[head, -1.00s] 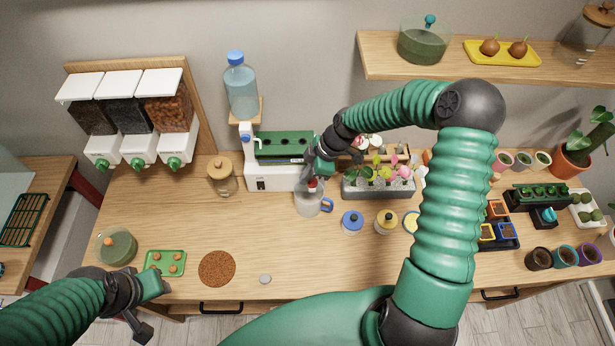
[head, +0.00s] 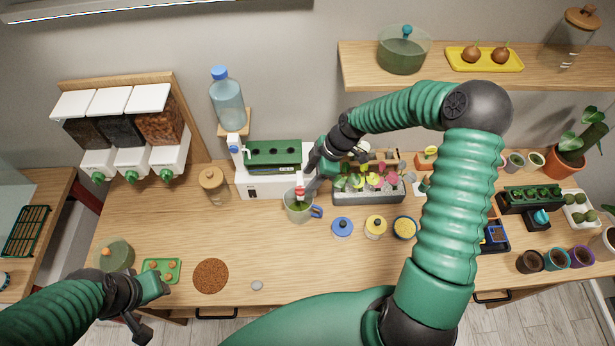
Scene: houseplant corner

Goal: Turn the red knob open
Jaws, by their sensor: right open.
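The small red knob (head: 300,189) shows at the front of the white dispenser (head: 262,190), just above a clear mug (head: 297,213) with a blue handle. Something green shows in the mug. My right gripper (head: 306,184) is open, right at the knob's right side and above the mug. Its fingers partly cover the spot, so I cannot tell whether they touch the knob or how far it is turned. My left gripper (head: 150,310) hangs at the lower left, away from the knob; its jaw opening is unclear.
A grey planter (head: 368,192) with colourful leaves is close on the right. Blue-lidded (head: 342,227) and yellow-lidded (head: 376,227) jars stand in front. A wooden-lidded jar (head: 213,184) is on the left. The table's front middle is mostly clear.

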